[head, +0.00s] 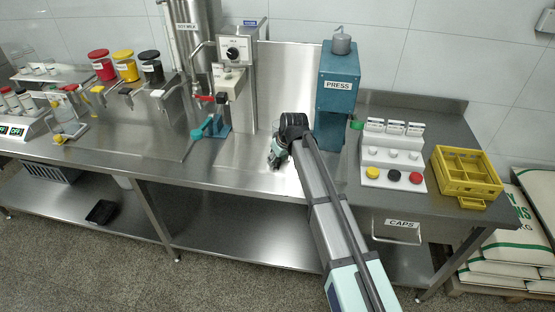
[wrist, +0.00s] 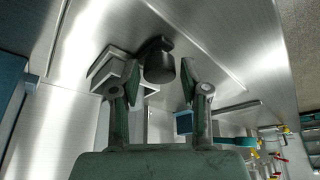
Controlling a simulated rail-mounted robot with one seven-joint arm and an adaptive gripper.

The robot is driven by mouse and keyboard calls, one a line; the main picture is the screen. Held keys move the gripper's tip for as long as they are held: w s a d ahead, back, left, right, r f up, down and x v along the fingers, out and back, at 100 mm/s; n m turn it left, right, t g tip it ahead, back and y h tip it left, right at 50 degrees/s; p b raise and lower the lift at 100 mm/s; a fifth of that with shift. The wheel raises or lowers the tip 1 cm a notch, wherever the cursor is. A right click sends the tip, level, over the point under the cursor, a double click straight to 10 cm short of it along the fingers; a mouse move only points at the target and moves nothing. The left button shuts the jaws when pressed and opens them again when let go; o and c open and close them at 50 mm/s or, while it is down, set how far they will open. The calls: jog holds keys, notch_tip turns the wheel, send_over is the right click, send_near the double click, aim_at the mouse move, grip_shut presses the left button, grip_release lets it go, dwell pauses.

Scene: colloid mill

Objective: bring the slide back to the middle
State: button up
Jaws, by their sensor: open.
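My gripper (head: 276,156) is low over the steel bench in the middle of the head view, to the left of the blue press (head: 338,90). In the wrist view the gripper (wrist: 164,82) is open, with a finger on each side of a dark round knob (wrist: 160,66). The knob joins a grey metal piece (wrist: 112,70), which looks like the slide, by a short dark arm. I cannot tell whether the fingers touch the knob. My arm hides the knob and slide in the head view.
A white stand (head: 393,155) with caps and a yellow crate (head: 466,177) are at the right. The mill box (head: 233,52) and a teal-handled clamp (head: 206,128) are left of my gripper. The bench front (head: 240,180) beside my gripper is clear.

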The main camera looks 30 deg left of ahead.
jog(key=v, duration=1.1)
jog(key=shift+d+r, duration=0.2)
jog(key=shift+r, duration=0.15)
jog(key=shift+s, duration=0.1)
